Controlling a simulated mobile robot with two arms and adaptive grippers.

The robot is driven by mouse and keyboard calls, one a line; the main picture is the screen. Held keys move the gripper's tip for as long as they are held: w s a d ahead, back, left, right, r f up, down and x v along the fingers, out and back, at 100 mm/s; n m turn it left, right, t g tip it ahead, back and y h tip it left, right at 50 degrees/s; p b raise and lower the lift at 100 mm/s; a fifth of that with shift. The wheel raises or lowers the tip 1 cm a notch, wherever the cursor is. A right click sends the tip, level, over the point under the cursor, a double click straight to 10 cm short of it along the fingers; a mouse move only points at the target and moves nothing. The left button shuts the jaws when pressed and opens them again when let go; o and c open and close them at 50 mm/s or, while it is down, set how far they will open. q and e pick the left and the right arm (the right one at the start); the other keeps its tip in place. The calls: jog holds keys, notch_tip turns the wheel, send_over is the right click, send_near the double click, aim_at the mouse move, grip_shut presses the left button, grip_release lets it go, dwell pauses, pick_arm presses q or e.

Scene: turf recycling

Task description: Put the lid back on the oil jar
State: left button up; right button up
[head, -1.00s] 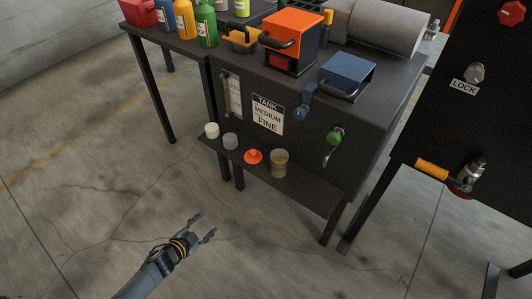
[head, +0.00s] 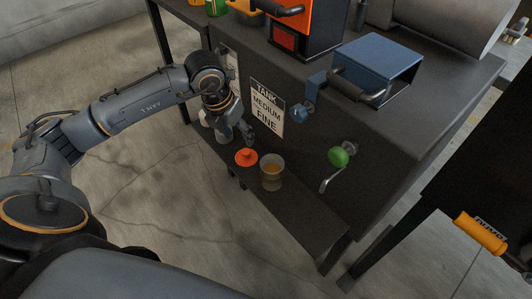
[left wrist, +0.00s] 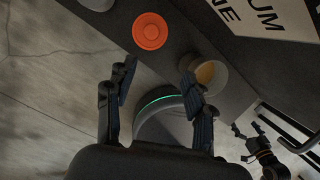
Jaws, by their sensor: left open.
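The oil jar (head: 271,172) is a small clear cup of amber liquid, standing upright and uncovered on the low shelf (head: 300,215). The orange lid (head: 246,157) lies flat on the shelf just left of the jar, its knob up. My left gripper (head: 243,132) is just above and behind the lid in the head view. In the left wrist view my left gripper (left wrist: 157,88) is open and empty. The lid (left wrist: 150,31) shows beyond the gap between its fingers, and the jar (left wrist: 210,75) is partly behind the right finger. My right gripper (left wrist: 250,140) shows small at lower right.
A pale cup (head: 207,118) stands left on the shelf, partly hidden by my arm. The dark tank cabinet (head: 360,175) rises behind the shelf, with a green-knobbed tap (head: 339,156) to the jar's right. The floor in front is clear.

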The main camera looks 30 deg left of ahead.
pick_arm(q)
jog(key=shift+w+a+r+y, duration=0.15)
jog(key=shift+a+r+y, duration=0.25)
jog(key=shift+a, duration=0.2)
pick_arm(e)
jog(key=shift+w+d+r, duration=0.15)
jog(key=shift+w+r, duration=0.05)
jog(key=shift+r, duration=0.15)
pick_arm(q)
jog(key=b, duration=0.1)
send_over(245, 152)
jog(key=s, duration=0.2)
jog(key=x, duration=0.2)
jog(key=s+x, duration=0.1)
jog(key=x, duration=0.4)
jog(key=shift+s+f, duration=0.3)
jog(key=shift+s, duration=0.05)
jog(key=shift+w+f, duration=0.2)
jog(key=shift+f, duration=0.3)
pick_arm(e)
jog(key=shift+w+v, duration=0.2)
jog(key=shift+v, duration=0.55)
jog(key=shift+w+v, duration=0.15)
jog(key=shift+v, duration=0.6)
jog(key=shift+w+v, duration=0.2)
jog(key=shift+v, duration=0.55)
pick_arm(q)
jog(key=shift+f, duration=0.1)
pick_arm(e)
jog(key=shift+r, duration=0.1)
